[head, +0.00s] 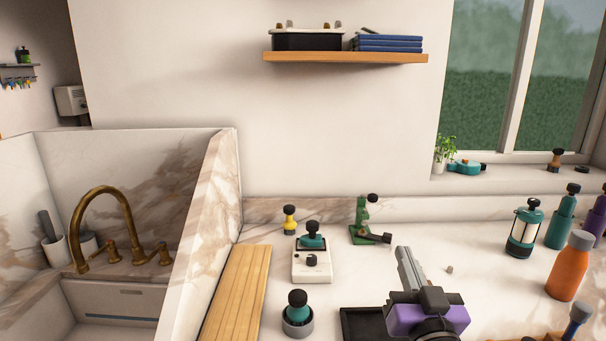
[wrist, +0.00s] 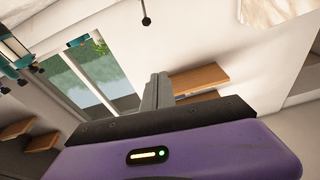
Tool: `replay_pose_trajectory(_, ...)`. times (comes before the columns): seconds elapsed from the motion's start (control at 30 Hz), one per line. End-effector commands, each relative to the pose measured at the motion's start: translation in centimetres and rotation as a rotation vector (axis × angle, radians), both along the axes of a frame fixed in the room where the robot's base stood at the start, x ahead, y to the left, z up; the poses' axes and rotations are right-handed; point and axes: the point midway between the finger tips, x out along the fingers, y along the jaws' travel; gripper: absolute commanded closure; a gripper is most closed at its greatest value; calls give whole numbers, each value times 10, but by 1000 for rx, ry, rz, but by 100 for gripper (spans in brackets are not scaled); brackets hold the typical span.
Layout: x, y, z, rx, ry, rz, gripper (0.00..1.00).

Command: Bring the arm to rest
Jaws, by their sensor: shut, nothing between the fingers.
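My gripper (head: 404,252) has a purple body and grey fingers. It is over the pale marble worktop (head: 345,240) at the lower middle right of the head view, fingers pointing up and away in the picture. In the wrist view, the fingers (wrist: 158,80) are together with nothing between them. The wrist view looks tilted across the room, with the window, shelves and wall behind the fingers. The purple body hides part of the worktop in the head view.
A black tray (head: 358,318) lies just left of my gripper. A white device (head: 312,268), a green stand (head: 362,222) and a wooden board (head: 238,290) are farther left. An orange bottle (head: 568,268) and a lantern (head: 524,230) stand right. A wooden shelf (head: 345,57) is above.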

Motion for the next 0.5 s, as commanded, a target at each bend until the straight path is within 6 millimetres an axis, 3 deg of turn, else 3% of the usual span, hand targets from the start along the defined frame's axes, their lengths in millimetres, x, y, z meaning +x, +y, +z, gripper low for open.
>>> replay_pose_trajectory(0.27,-60,0,-42,-50,-19,16,100)
replay_pose_trajectory(0.5,-145,-3,-90,-92,1,28,100)
